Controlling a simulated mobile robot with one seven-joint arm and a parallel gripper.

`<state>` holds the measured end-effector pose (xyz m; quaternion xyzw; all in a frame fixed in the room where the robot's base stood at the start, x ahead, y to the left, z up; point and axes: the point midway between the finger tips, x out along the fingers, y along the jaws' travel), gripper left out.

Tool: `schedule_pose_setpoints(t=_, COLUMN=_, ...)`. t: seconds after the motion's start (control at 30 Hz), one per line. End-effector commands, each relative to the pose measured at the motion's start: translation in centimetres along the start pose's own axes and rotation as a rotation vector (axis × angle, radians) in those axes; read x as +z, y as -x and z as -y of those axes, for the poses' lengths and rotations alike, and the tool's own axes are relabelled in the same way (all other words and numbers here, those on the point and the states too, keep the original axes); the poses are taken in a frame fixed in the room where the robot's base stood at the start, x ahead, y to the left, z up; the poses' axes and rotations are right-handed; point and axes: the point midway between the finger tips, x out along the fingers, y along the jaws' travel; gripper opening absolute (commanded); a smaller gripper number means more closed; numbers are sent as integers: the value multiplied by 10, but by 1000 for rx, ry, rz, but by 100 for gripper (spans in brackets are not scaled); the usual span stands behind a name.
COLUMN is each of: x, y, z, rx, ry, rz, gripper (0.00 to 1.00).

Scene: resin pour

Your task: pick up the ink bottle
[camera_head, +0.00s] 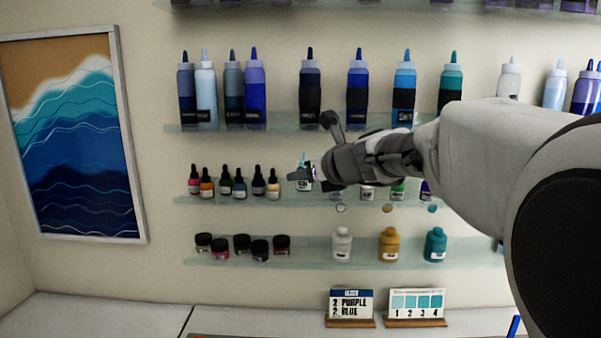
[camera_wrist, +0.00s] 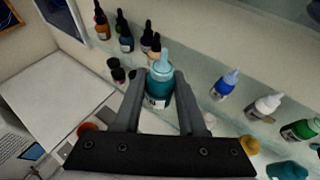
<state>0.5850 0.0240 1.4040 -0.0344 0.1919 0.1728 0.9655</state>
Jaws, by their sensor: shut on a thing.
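A teal ink bottle with a light teal dropper top (camera_wrist: 160,72) stands between the fingers of my gripper (camera_wrist: 155,92) in the wrist view. The fingers close on it from both sides. In the head view the ink bottle (camera_head: 304,159) shows at the middle glass shelf, partly hidden by my gripper (camera_head: 306,174), which reaches in from the right. The bottle looks roughly upright. I cannot tell whether its base touches the shelf.
Several dark-capped dropper bottles (camera_head: 240,187) stand left on the middle shelf (camera_head: 240,200). A blue bottle (camera_wrist: 225,84), a white bottle (camera_wrist: 264,106) and a green bottle (camera_wrist: 299,130) stand to the right. Tall bottles (camera_head: 357,90) are above; small jars (camera_head: 260,250) are below.

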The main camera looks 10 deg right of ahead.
Motion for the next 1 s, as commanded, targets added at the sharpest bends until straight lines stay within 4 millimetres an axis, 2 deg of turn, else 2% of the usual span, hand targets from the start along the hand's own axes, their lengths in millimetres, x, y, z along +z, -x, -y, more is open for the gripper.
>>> schedule_pose_setpoints(t=0.2, x=-13, y=33, z=-22, rx=0, ry=1, rz=2, gripper=0)
schedule_pose_setpoints(t=0.4, x=-21, y=52, z=-35, rx=0, ry=1, rz=1, gripper=0)
schedule_pose_setpoints(t=0.6, x=-25, y=62, z=-41, rx=0, ry=1, rz=0, gripper=0)
schedule_pose_setpoints(t=0.97, x=-26, y=63, z=-42, rx=0, ry=0, rz=0, gripper=0)
schedule_pose_setpoints(t=1.0, x=-26, y=63, z=-42, rx=0, ry=0, rz=0, gripper=37)
